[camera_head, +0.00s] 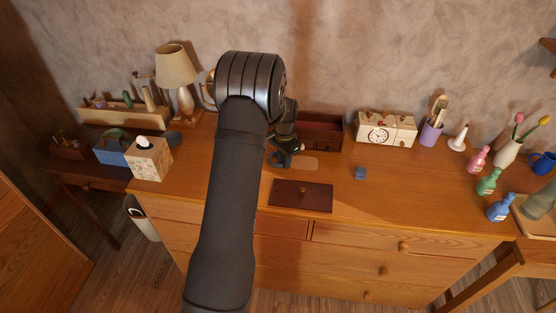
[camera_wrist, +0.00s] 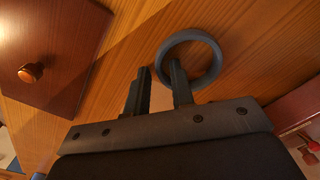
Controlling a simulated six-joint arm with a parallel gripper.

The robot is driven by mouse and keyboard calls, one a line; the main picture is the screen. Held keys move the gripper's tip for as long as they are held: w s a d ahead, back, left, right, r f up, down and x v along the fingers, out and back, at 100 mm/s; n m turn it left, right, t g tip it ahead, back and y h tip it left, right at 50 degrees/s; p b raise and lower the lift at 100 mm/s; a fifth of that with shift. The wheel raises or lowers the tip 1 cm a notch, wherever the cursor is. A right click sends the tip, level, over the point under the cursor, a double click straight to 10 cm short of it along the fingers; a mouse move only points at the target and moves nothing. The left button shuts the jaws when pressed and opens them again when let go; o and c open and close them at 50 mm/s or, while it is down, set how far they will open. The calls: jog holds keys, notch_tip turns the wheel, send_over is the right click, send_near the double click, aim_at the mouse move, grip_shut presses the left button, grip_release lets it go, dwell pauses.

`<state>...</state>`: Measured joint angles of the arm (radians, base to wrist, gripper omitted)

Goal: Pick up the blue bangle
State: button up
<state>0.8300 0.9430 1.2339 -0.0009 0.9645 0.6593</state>
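The bangle (camera_wrist: 217,54) is a dark blue-grey ring lying on the wooden dresser top, in the upper middle of the wrist view. My gripper (camera_wrist: 160,68) is open with a gap between its two fingers. One fingertip overlaps the inside of the ring and the other is outside it, so the near side of the band lies between them. I cannot tell whether either finger touches it. In the head view my gripper (camera_head: 284,155) is low over the dresser, and the bangle cannot be clearly told apart from it there.
A dark lid with a knob (camera_head: 302,195) lies in front of my gripper; an open reddish-brown box (camera_head: 330,135) stands behind. A clock box (camera_head: 385,130) and tissue box (camera_head: 149,160) stand farther off. The dresser's right middle is clear.

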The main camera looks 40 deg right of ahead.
grip_shut()
jog(key=shift+r, duration=0.15)
